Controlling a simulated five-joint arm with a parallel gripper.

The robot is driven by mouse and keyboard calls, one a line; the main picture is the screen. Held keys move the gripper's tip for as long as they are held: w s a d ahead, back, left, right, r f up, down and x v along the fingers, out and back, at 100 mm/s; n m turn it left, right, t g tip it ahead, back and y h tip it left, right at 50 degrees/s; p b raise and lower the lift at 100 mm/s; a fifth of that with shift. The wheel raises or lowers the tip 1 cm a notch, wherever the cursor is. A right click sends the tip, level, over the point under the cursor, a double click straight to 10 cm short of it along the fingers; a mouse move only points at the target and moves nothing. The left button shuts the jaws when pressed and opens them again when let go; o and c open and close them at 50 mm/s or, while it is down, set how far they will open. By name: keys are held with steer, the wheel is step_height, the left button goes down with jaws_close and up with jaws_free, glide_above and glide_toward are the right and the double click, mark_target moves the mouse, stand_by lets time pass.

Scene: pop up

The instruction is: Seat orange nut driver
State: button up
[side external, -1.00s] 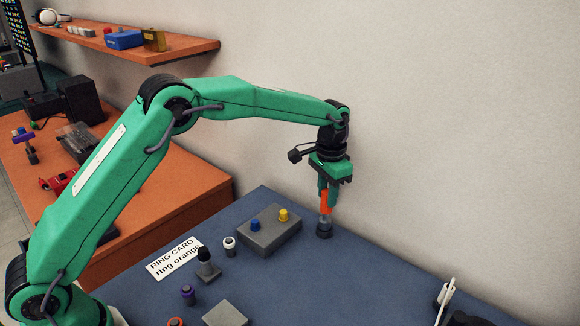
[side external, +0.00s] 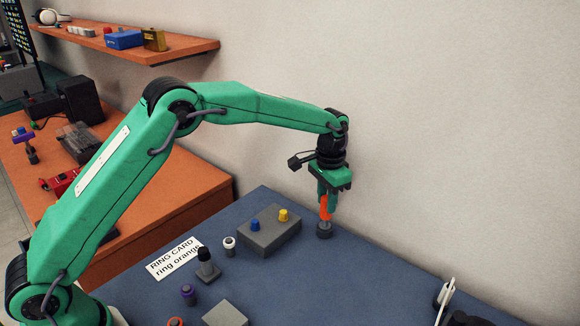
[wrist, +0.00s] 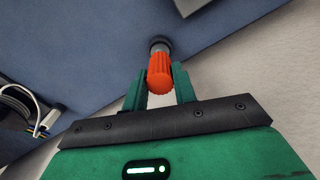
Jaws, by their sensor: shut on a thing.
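The orange nut driver (side external: 325,208) stands about upright at the far edge of the blue table, near the wall. My gripper (side external: 327,196) is shut on its handle from above. The handle also shows between the two green fingers in the wrist view (wrist: 160,75). The driver's lower end meets a dark round holder (side external: 324,231), with only a little grey shaft showing between. The holder shows partly behind the handle in the wrist view (wrist: 160,46). How deep the shaft sits inside is hidden.
A grey block (side external: 270,238) with a blue and a yellow knob lies left of the holder. The wall (side external: 450,130) is close behind.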

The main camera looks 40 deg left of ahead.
steer(key=o, duration=1.1)
steer(key=shift+r, duration=0.1)
steer(key=shift+r, duration=3.8)
